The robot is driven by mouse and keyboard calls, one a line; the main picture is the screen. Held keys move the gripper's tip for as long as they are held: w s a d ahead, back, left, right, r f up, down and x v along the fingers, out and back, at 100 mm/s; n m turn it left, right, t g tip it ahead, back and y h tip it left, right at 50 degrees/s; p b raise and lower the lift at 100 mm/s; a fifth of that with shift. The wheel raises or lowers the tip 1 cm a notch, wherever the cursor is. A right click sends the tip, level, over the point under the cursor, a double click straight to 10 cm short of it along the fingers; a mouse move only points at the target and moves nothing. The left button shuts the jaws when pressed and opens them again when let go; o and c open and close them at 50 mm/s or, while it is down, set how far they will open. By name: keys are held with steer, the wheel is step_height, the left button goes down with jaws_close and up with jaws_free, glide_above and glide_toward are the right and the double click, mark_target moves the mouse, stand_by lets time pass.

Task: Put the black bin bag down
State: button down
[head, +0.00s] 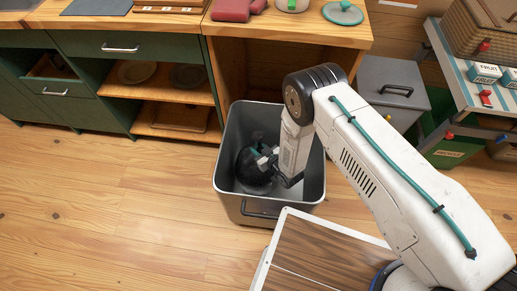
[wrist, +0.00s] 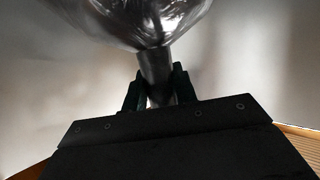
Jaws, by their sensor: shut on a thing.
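The black bin bag (head: 253,172) is a dark, shiny, rounded bundle inside a large grey open bin (head: 231,118). In the wrist view the bag (wrist: 125,18) fills the top, with its narrow gathered neck (wrist: 156,68) pointing at my gripper. My gripper (head: 268,160) reaches down into the bin. In the wrist view its two fingers (wrist: 158,90) are shut on the neck of the bag. I cannot tell whether the bag touches the bin floor.
A wooden counter (head: 300,28) with green drawers (head: 140,50) and open shelves stands behind the bin. A grey lidded box (head: 392,88) is at the right, beside a shelf rack (head: 452,62). The wooden floor (head: 110,220) at the left is clear.

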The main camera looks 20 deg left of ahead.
steer(key=shift+f, duration=0.45)
steer(key=c, duration=1.1)
jaws_free()
steer(key=r+v, duration=0.1)
steer(key=v, duration=0.7)
steer(key=shift+a, duration=0.2)
steer(key=shift+w, duration=0.1)
